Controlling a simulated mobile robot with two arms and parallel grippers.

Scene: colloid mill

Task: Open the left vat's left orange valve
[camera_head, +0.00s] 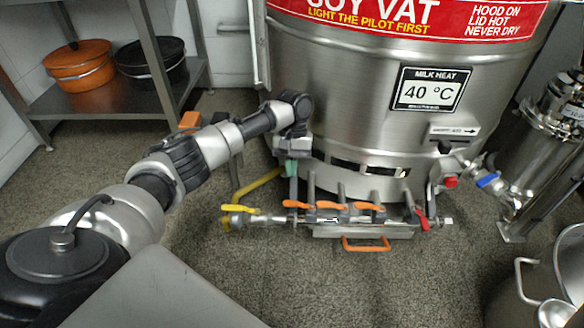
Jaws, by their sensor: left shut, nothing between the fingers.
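The steel vat (350,110), with a red "SOY VAT" band, stands at the upper middle. A pipe with several valves runs low along its front. The left orange valve handle (296,204) lies roughly sideways along this pipe. Two more orange handles, a middle one (326,205) and a right one (368,206), lie to its right. My left arm reaches in from the left. My left gripper (292,178) points down in front of the vat's lower wall, just above the left orange handle in the picture. It is shut and empty; whether it touches the handle I cannot tell. My right gripper is out of view.
A yellow handle (240,209) and a red handle (422,217) sit at the pipe's ends. A tray with an orange pull (366,245) is below. A blue-handled valve (487,179) is at right. A steel pot (555,265) stands lower right. The floor (310,290) in front is clear.

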